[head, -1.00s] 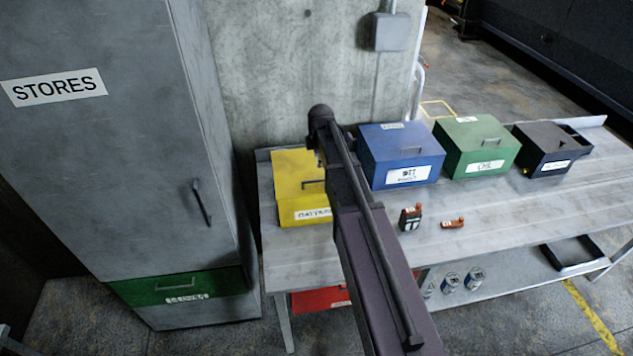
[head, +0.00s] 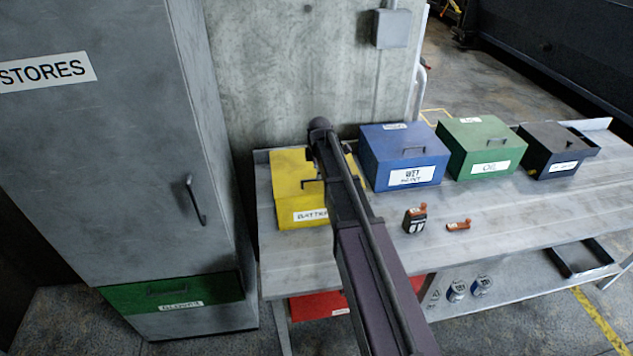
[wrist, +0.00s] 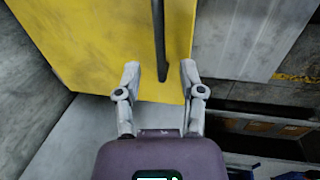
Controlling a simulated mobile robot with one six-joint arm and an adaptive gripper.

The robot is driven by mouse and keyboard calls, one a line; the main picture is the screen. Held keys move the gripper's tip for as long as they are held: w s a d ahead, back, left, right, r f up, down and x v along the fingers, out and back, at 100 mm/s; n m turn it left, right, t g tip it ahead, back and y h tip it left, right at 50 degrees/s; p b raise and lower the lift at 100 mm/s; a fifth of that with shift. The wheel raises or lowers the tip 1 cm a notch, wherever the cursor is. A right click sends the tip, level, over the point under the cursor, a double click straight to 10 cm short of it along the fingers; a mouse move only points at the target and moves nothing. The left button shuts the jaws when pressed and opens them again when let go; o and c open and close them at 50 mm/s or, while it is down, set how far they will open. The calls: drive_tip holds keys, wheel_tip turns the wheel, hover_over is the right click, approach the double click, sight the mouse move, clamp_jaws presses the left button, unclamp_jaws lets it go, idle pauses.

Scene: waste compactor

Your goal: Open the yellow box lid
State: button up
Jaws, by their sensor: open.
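The yellow box (head: 291,192) stands at the left end of the bench, with a white label on its front and a dark handle on its lid. Its lid looks closed. My arm hides its right side in the head view. In the wrist view the yellow surface (wrist: 95,35) fills the upper left, and the dark handle bar (wrist: 159,45) runs down between the fingers' line. My gripper (wrist: 160,72) is open, its two fingers apart on either side of the bar's lower end. I cannot tell whether they touch the box.
A blue box (head: 405,160), a green box (head: 482,150) and a black box (head: 555,152) stand to the right on the bench (head: 510,215). A grey cabinet (head: 110,150) stands at the left. The front of the bench top is mostly clear.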

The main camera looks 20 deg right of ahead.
drive_tip(key=shift+w+f+b, duration=0.2)
drive_tip(key=shift+f+b, duration=0.5)
drive_tip(key=shift+f, duration=0.2)
drive_tip(key=shift+w+f+b, duration=0.15)
drive_tip(key=shift+f+b, duration=0.55)
drive_tip(key=shift+f, duration=0.15)
clamp_jaws()
